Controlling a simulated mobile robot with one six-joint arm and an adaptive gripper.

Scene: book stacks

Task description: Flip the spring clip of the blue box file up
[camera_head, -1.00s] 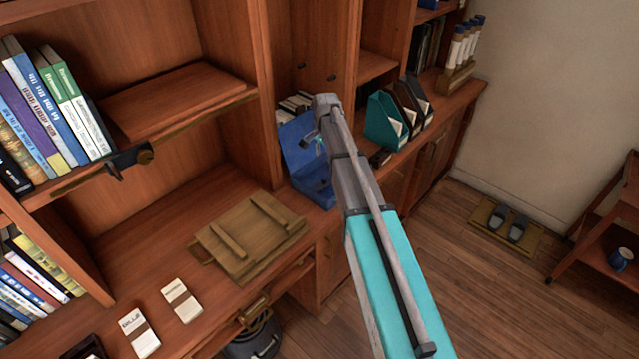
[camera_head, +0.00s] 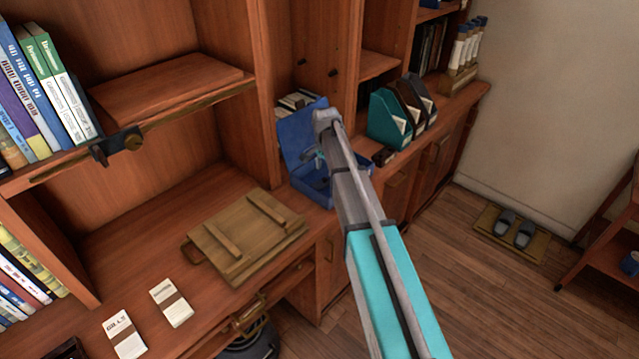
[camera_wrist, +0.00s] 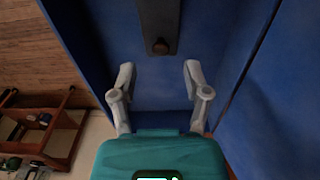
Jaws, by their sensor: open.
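The blue box file (camera_head: 297,178) stands on the counter with its lid (camera_head: 293,133) raised at the back. Its blue inside fills much of the wrist view (camera_wrist: 225,50). The spring clip (camera_wrist: 158,18) is a dark flat strip with a round brown knob at its near end, at the top middle of the wrist view. My gripper (camera_wrist: 159,76) is open and empty, with its two grey fingers apart on either side below the knob. I see no contact with the clip. In the head view my arm hides part of the box file.
A wooden board with two battens (camera_head: 247,235) and white cards (camera_head: 171,302) lie on the counter at left. Teal and dark file holders (camera_head: 388,122) stand right of the box file. A shelf upright (camera_head: 268,90) rises close to its left.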

